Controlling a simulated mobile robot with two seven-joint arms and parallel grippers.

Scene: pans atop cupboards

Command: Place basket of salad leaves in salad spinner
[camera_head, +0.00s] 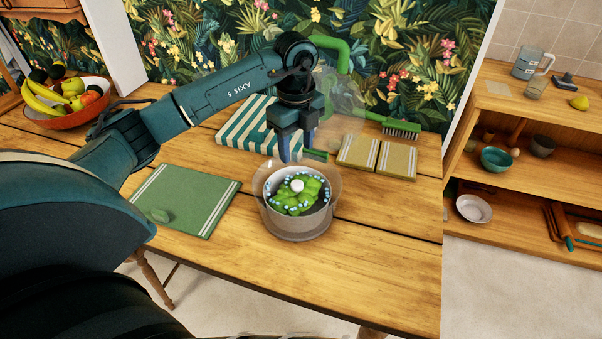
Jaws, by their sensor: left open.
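The salad spinner (298,228), a round bowl with a clear upper wall and a pale lower part, stands upright near the front edge of the wooden table. The basket of salad leaves (312,190) sits inside it, with bright green leaves, small bluish-white bits and a white knob in the middle. The basket's own wall is mostly hidden, so I cannot tell how deep it sits. My left gripper (292,150) is open and empty, pointing down just above and behind the spinner's rim. My right gripper is not in view.
A striped cloth (238,128), tan cloths (378,157) and a green brush (400,128) lie behind. A fruit bowl (68,117) stands far left. Shelves (545,105) stand right.

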